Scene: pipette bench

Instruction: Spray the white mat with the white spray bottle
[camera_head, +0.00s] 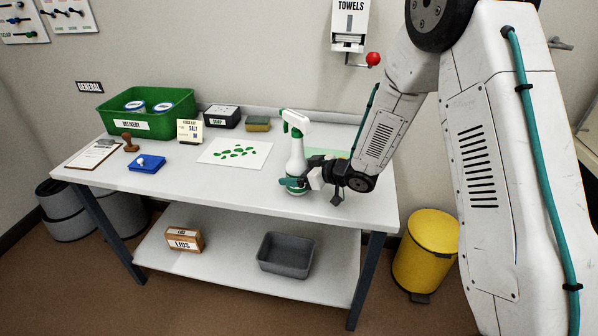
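My gripper (302,178) is at the lower part of the bottle, reaching in from the right. Its fingers overlap the bottle in this view; whether they press on it is too small to tell. The white mat (206,157) lies flat to the left of the bottle, with several green patches on it. A pale green sheet (342,154) lies behind my gripper and is partly hidden by my arm.
A green delivery bin (176,122), a black soap box (222,117) and a sponge (258,124) stand along the back. A blue box (147,163), a stamp (130,143) and a clipboard (93,154) are at the left. The front table strip is clear.

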